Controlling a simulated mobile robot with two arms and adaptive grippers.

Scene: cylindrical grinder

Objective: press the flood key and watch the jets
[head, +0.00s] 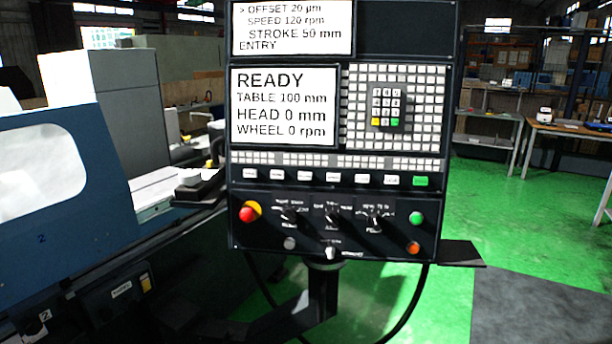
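The control panel (335,210) of the grinder stands upright in the middle of the head view. A row of labelled white keys runs across it, such as this key (333,177), with a green key (420,181) at the right end. The key labels are too small to read, so I cannot tell which is the flood key. The screen (284,106) reads READY, TABLE 100 mm, HEAD 0 mm, WHEEL 0 rpm. The upper screen (292,28) shows offset, speed and stroke. No jets are seen. Neither gripper is in view.
The blue grinder body (60,220) fills the left side. A red stop button (247,214), rotary knobs (332,217), a green button (416,218) and an orange button (412,247) sit below the keys. Green floor (500,220) is open at right, before a wooden table (570,130).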

